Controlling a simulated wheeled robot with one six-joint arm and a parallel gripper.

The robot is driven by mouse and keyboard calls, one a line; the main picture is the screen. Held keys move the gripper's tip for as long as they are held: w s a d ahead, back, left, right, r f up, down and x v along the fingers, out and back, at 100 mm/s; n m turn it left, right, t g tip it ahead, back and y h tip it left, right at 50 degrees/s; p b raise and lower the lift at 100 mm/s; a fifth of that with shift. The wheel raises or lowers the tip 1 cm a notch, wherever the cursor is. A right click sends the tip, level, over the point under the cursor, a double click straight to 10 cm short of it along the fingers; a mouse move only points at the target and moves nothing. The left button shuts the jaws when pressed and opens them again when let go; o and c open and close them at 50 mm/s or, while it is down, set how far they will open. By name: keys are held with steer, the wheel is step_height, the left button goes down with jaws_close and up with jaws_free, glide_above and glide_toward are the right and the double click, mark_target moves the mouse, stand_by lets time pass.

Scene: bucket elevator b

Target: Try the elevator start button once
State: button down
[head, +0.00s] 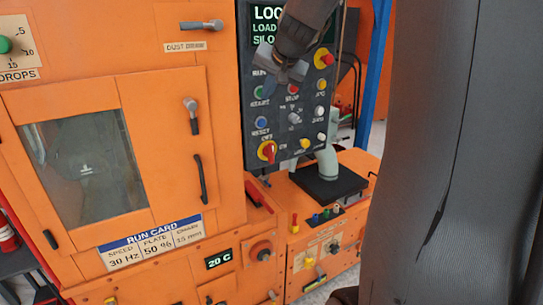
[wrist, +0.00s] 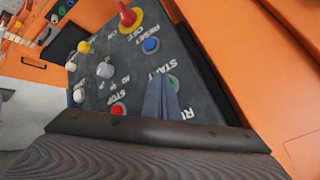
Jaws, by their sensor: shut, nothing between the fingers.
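The dark control panel (head: 283,135) stands upright in the middle of the head view. Its green button (head: 258,92) is on the left side. It also shows in the wrist view (wrist: 172,83), by lettering that reads START. A red button (head: 292,88) is beside it, marked STOP in the wrist view (wrist: 117,110). My gripper (head: 271,86) is in front of the upper panel, its fingers shut and empty. In the wrist view its fingertips (wrist: 160,78) appear just beside the green button, over the START lettering. I cannot tell whether they touch the panel.
A red-and-yellow knob (head: 324,58), a blue button (head: 261,123) and a red-handled yellow switch (head: 267,151) share the panel. A green-text display (head: 262,27) at the top is partly hidden by my arm. An orange cabinet with a window (head: 85,165) stands left.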

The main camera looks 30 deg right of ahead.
steer(key=shift+s, duration=0.2)
steer(key=s+b, duration=0.2)
steer(key=s, duration=0.4)
steer(key=shift+d, duration=0.1)
stand_by(0.3)
steer(key=shift+f, duration=0.1)
stand_by(0.5)
steer(key=s+a+f+n+g, duration=0.2)
steer(key=s+a+f, duration=0.3)
steer(key=f, duration=0.4)
steer(key=s+a+f+n+g, duration=0.3)
steer(key=s+a+f, duration=0.3)
steer(key=s+f, duration=0.2)
steer(key=s+a+f+n+g, duration=0.2)
steer(key=s+a+f, duration=0.4)
steer(key=f, duration=0.4)
steer(key=shift+s+a+f+n+g+y, duration=0.15)
steer(key=shift+s+n+g+y, duration=0.15)
steer(key=shift+n, duration=0.3)
